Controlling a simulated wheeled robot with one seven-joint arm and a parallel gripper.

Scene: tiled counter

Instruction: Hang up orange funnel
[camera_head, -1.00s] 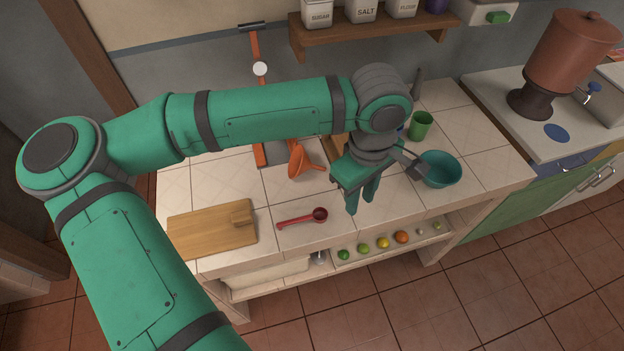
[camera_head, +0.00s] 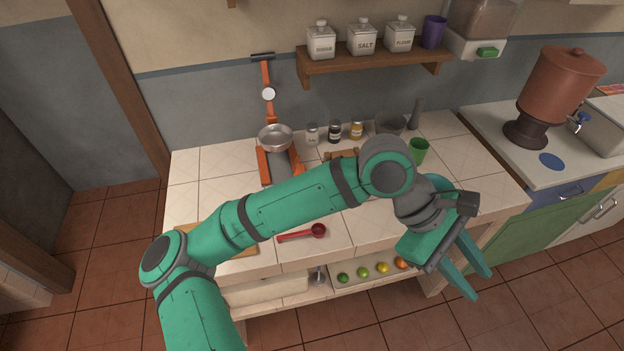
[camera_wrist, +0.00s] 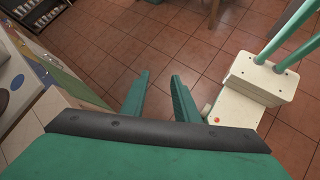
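A dark bar (camera_head: 262,56) is on the wall above the orange upright with a round white dial (camera_head: 268,94). The funnel is not visible in the wrist view.
A metal pan (camera_head: 275,137) sits by the orange upright. Small jars (camera_head: 335,132) and a green cup (camera_head: 418,150) stand on the counter. A red scoop (camera_head: 302,234) lies near the front. A wooden shelf (camera_head: 375,67) holds canisters.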

